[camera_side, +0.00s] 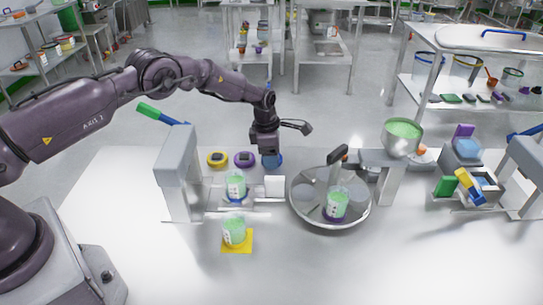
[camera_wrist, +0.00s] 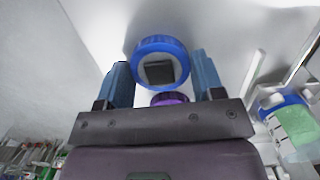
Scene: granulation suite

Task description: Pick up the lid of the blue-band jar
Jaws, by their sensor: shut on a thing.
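The blue lid (camera_side: 273,161) is a round ring-shaped cap, right of the other lids in the side view. It also shows in the wrist view (camera_wrist: 160,43) between the fingers, with a dark square at its centre. My gripper (camera_side: 268,152) points down and is shut on this lid; it also shows in the wrist view (camera_wrist: 161,66). I cannot tell whether the lid touches the table. The blue-band jar (camera_side: 236,187), with green contents, stands on the press-like stand to the left; it shows at the right in the wrist view (camera_wrist: 292,122).
A purple lid (camera_side: 244,159) and a yellow lid (camera_side: 217,159) lie left of my gripper. A jar (camera_side: 235,231) stands on a yellow square in front. A round metal pan (camera_side: 307,210) holds a purple-band jar (camera_side: 338,205). A grey post (camera_side: 178,172) stands at left.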

